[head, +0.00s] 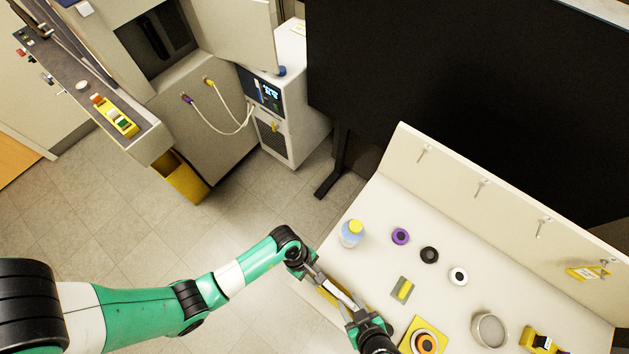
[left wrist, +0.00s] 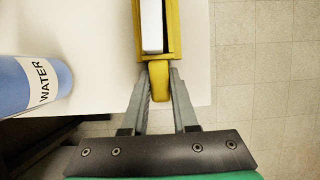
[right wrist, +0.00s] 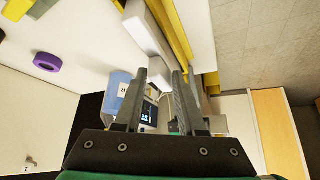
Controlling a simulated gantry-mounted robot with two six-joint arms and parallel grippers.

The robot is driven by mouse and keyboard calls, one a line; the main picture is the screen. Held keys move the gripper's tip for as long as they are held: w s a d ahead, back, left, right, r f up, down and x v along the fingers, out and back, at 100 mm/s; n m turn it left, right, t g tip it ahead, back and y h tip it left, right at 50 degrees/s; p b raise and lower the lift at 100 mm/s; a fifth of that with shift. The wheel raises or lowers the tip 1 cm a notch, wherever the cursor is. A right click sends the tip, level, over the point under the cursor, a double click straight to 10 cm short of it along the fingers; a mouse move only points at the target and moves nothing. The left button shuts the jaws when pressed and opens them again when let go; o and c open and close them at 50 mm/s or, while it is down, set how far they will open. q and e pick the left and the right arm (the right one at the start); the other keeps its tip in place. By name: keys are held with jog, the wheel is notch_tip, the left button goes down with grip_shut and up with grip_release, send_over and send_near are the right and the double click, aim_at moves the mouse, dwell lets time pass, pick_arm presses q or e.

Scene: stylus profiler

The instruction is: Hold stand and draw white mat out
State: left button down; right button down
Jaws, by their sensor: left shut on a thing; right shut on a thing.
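The yellow stand (head: 328,293) lies along the near left edge of the white table, mostly covered by my grippers. The white mat (left wrist: 152,25) lies within its yellow frame (left wrist: 174,35) in the left wrist view. My left gripper (head: 312,274) is shut on the yellow tab (left wrist: 159,80) at the stand's end. My right gripper (head: 353,306) is shut on the white mat, which shows as a long white bar (right wrist: 146,30) beside the yellow rails (right wrist: 171,24) in the right wrist view. The gripped end of the mat is partly hidden by the fingers.
A water bottle (head: 350,234) stands near the stand. Purple (head: 400,236), black (head: 429,255) and white (head: 458,276) rings lie beyond. A panel (head: 500,205) edges the back.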

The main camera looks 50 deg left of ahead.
pick_arm(q)
jog(key=shift+s, duration=0.2)
pick_arm(e)
jog(key=shift+w+r, duration=0.2)
jog(key=shift+r, duration=0.7)
jog(key=shift+r, duration=0.6)
pick_arm(q)
jog(key=shift+w, duration=0.1)
pick_arm(e)
jog(key=shift+s+r, duration=0.15)
jog(key=shift+r, duration=1.4)
notch_tip(320, 180, up, 5)
dwell(0.4)
